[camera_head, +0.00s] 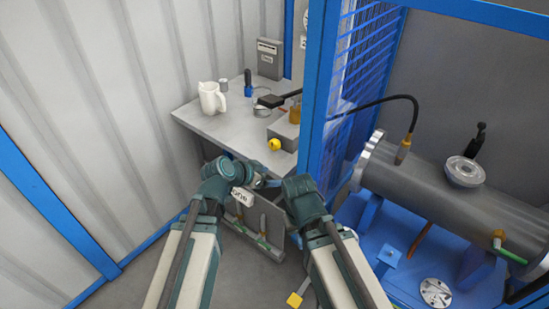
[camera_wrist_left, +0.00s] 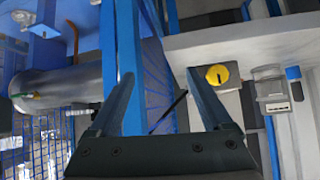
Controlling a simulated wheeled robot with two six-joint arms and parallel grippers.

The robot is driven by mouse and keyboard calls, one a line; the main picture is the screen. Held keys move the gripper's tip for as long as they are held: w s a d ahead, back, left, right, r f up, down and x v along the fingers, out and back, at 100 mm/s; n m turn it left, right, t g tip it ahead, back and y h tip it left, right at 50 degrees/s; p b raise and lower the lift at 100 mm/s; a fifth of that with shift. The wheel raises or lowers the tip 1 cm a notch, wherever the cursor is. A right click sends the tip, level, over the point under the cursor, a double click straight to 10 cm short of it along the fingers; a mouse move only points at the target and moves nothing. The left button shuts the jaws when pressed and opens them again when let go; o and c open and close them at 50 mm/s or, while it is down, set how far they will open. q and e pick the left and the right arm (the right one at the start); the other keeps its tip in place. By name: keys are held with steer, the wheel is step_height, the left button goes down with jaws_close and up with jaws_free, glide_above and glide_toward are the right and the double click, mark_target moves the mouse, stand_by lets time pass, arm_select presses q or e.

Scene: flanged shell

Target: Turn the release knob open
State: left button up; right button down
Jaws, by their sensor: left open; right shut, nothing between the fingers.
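The release knob (camera_head: 274,144) is a round yellow knob on the front of a grey box on the bench. In the left wrist view the knob (camera_wrist_left: 217,75) shows a dark mark on its face. My left gripper (camera_head: 258,178) is below the knob in the head view. In the left wrist view its two fingers (camera_wrist_left: 162,75) are spread and empty, with the knob just right of the right fingertip, apart from it. My right gripper (camera_head: 273,184) is small and partly hidden beside the left one, shut with nothing seen in it.
The grey bench (camera_head: 205,122) holds a white jug (camera_head: 211,98) and several small items. A blue frame post (camera_head: 318,90) with mesh stands right of the knob. A grey flanged cylinder (camera_head: 430,190) lies on a blue stand farther right. Panels with valves are below the bench.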

mark_target(273, 145)
arm_select(q)
steer(key=w+a+r+t+b, duration=0.2)
steer(key=w+a+r+t, duration=0.15)
steer(key=w+a, duration=0.25)
steer(key=shift+t, duration=0.45)
steer(key=b+x, duration=0.1)
steer(key=x, duration=0.3)
steer(key=b+x, duration=0.2)
steer(key=x, duration=0.3)
steer(key=b+x, duration=0.2)
steer(key=x, duration=0.3)
steer(key=shift+a+f, duration=0.1)
steer(key=shift+f, duration=0.3)
arm_select(e)
step_height(273, 145, down, 8)
steer(key=shift+f, duration=0.25)
arm_select(q)
steer(key=shift+s, duration=0.1)
jaws_close()
